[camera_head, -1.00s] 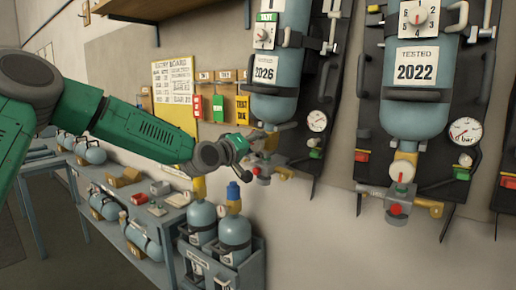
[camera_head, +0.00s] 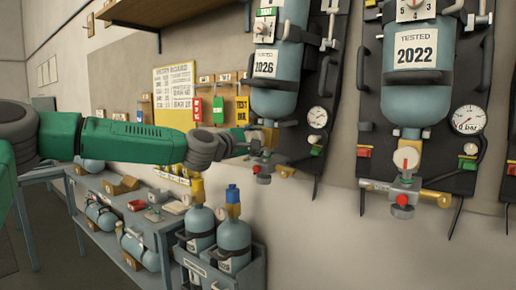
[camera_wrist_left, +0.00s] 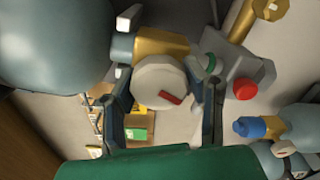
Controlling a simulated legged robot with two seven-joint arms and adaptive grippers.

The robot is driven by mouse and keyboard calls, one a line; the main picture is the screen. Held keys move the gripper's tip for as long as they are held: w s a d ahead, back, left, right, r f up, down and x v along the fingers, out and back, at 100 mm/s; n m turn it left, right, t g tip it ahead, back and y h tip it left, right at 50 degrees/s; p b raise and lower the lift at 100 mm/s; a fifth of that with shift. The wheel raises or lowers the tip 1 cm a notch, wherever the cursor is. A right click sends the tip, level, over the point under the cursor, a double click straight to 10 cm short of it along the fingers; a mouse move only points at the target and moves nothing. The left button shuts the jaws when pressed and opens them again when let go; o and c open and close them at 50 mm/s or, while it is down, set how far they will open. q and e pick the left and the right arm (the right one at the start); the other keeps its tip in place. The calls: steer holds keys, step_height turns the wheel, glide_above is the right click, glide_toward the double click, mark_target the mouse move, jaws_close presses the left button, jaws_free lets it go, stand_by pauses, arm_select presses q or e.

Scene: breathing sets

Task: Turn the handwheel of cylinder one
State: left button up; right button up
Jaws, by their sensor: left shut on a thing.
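The left wall cylinder (camera_head: 281,85), light blue with a 2026 label, hangs valve-down on a dark backboard. Its handwheel shows in the left wrist view as a pale round knob (camera_wrist_left: 158,84) with a red mark, in front of a brass valve body (camera_wrist_left: 160,46). My left gripper (camera_head: 243,146) is at this valve, with one finger on each side of the knob, shut on it. In the head view the gripper covers most of the knob. A second cylinder (camera_head: 412,95), labelled 2022, hangs to the right with its own pale handwheel (camera_head: 406,159). My right gripper is not in view.
Pressure gauges (camera_head: 317,117) and black hoses sit beside the cylinders. Below, a rack (camera_head: 258,270) holds upright bottles with blue and yellow tops. A grey bench (camera_head: 90,198) with small parts stands left, and a yellow board (camera_head: 174,84) hangs behind my arm.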

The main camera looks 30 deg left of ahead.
arm_select(q)
steer(key=shift+a+f+n+b, duration=0.1)
steer(key=shift+f+n+b, duration=0.1)
steer(key=shift+n+b, duration=0.6)
steer(key=shift+f+n+b, duration=0.2)
steer(key=shift+n+b, duration=0.15)
steer(key=shift+n, duration=0.85)
steer(key=o, duration=1.2)
steer(key=shift+a+r, duration=0.1)
steer(key=shift+a, duration=0.1)
steer(key=shift+s+r, duration=0.15)
steer(key=shift+s, duration=0.3)
steer(key=s, duration=0.7)
steer(key=s+a, duration=0.1)
steer(key=s, duration=0.3)
steer(key=shift+f, duration=0.2)
